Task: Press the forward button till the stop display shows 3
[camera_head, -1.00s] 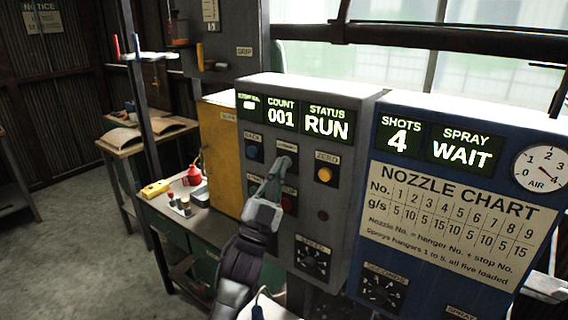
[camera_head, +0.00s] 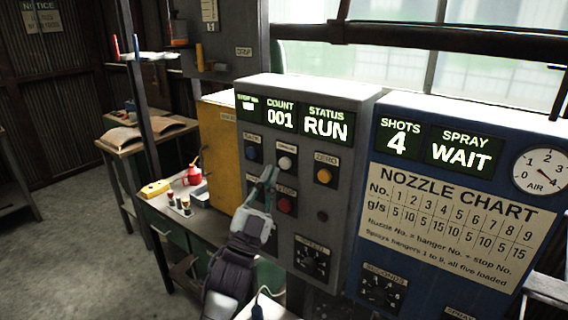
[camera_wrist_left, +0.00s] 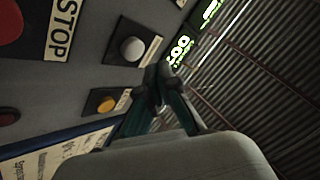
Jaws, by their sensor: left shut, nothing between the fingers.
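The grey control box (camera_head: 335,190) stands in the middle of the head view. Its white button (camera_head: 285,163), which shows no readable label, is uncovered; it also shows in the left wrist view (camera_wrist_left: 132,48). A blue button (camera_head: 252,154) is to its left, a yellow one (camera_head: 323,175) marked ZERO to its right, and a red one (camera_head: 286,205) below. The stop display (camera_head: 248,103) at the top left shows a bright mark too small to read. My left gripper (camera_head: 268,172) is shut and empty, its tips just below and left of the white button, seemingly apart from it. My right gripper is not in view.
The count display (camera_head: 281,116) reads 001 and the status display (camera_head: 326,124) reads RUN. A blue spray panel (camera_head: 375,215) on the right reads SHOTS 4 and SPRAY WAIT. A dial (camera_head: 312,258) sits low on the grey box. A bench with small bottles stands left.

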